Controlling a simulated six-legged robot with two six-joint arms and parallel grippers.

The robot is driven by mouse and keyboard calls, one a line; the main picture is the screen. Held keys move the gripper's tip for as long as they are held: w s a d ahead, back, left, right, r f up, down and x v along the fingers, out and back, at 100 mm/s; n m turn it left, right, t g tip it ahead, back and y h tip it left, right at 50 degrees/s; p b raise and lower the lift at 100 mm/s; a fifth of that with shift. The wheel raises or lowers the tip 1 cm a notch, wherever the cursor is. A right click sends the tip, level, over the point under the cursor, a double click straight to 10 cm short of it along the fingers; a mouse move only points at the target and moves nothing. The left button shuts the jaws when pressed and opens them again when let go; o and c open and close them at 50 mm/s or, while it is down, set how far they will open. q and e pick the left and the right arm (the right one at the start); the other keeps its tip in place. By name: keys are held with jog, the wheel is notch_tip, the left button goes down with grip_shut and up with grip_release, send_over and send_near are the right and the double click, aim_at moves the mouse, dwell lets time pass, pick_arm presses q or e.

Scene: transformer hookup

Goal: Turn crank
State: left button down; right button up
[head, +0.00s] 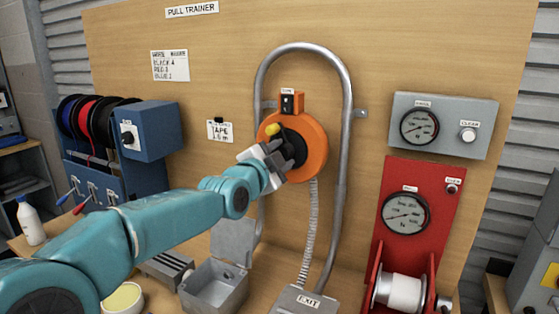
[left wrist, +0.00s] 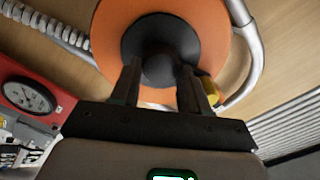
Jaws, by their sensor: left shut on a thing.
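The orange reel (head: 309,152) is mounted on the wooden board, with a black crank hub (head: 291,147) at its centre and a yellow knob (head: 272,129) at the upper left of the hub. My left gripper (head: 272,160) is at the front of the reel, shut on the crank. In the left wrist view, the orange reel (left wrist: 112,22) fills the top, and the gripper's two dark fingers (left wrist: 165,88) stand either side of the dark crank hub (left wrist: 160,45). A bit of yellow shows beside the right finger. The exact grip point is partly hidden. My right gripper is not in view.
A grey conduit loop (head: 347,130) frames the reel. A flexible conduit (head: 311,230) runs down to the EXIT box (head: 304,299). A grey open box (head: 214,287) sits below my arm. A red gauge panel (head: 424,180) and wire spools (head: 86,115) flank the board.

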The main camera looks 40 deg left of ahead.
pick_arm(q)
jog(key=shift+m, duration=2.2)
jog(key=c, duration=0.8)
grip_release()
jog(key=shift+w, duration=0.1)
jog(key=b+v, duration=0.4)
jog(key=v, duration=1.2)
jog(key=shift+s, duration=0.25)
